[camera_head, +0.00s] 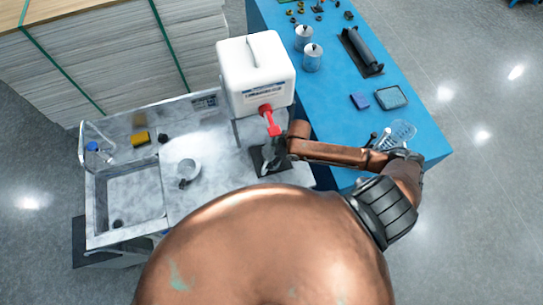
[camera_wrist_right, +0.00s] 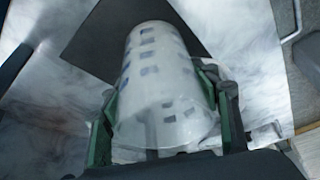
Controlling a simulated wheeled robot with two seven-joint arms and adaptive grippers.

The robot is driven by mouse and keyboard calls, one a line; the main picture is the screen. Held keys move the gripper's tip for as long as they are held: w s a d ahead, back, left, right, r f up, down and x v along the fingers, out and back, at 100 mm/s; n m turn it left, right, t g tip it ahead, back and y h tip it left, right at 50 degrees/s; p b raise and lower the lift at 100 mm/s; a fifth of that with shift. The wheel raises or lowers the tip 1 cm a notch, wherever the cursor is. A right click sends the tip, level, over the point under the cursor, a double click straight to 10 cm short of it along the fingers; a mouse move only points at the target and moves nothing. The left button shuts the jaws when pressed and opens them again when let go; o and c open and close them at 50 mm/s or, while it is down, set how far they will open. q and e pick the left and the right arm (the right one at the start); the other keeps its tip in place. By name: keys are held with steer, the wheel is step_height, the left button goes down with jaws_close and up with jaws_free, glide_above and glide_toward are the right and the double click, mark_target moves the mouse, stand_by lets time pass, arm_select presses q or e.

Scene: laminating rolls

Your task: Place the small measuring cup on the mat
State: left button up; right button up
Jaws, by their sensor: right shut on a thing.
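The small measuring cup (camera_wrist_right: 160,85) is translucent with blue printed marks. In the right wrist view it sits between the two green-edged fingers of my right gripper (camera_wrist_right: 158,98), which is shut on it. The dark mat (camera_wrist_right: 95,42) shows behind the cup in that view. In the head view my right gripper (camera_head: 273,150) is over the dark mat (camera_head: 276,168) on the worktop, below the red tap. The cup is hard to make out there. I cannot tell whether the cup touches the mat. My left gripper is not in view.
A white canister (camera_head: 255,78) with a red tap (camera_head: 268,116) stands just behind the mat.

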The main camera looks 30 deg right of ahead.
steer(key=shift+f, duration=0.1)
steer(key=o, duration=1.2)
steer(key=b+v, duration=0.1)
steer(key=v, duration=1.1)
steer(key=shift+w+a, duration=0.1)
